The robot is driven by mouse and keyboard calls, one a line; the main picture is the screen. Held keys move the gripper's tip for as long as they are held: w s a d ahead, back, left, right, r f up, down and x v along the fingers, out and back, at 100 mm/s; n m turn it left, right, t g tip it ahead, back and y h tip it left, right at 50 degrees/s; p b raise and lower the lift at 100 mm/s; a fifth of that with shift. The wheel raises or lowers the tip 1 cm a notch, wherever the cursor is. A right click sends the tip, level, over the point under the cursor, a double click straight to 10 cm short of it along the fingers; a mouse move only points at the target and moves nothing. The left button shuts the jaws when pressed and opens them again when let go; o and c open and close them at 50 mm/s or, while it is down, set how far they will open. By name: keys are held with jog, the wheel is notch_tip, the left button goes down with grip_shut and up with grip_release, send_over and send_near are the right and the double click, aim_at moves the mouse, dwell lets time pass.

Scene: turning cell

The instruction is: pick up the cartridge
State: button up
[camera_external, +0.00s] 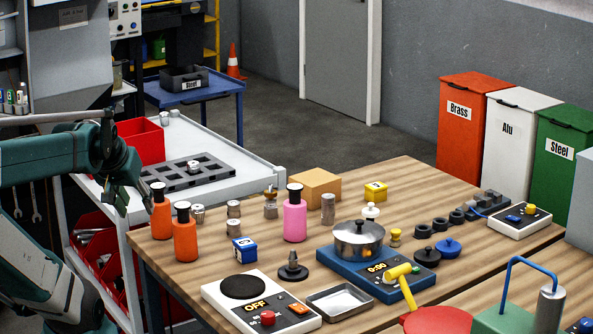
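No object is clearly marked as the cartridge, and I cannot tell which one it is. Candidates on the wooden table (420,190) include a grey-brown cylinder (328,209), standing upright right of the pink bottle (295,217), and smaller metal cylinders (233,209) left of it. My gripper (132,207) is at the left, above the table's left corner and close to an orange bottle (161,212). Its fingers point down and look apart, with nothing seen between them. Whether it touches the bottle is unclear.
A second orange bottle (185,232), a blue box (244,250) and a cardboard block (315,186) stand nearby. A pot (358,240) sits on a blue hot plate; a white hot plate (225,314) is in front. A white cart (215,141) with a grey tray adjoins behind.

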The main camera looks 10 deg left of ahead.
jog(key=o, duration=0.4)
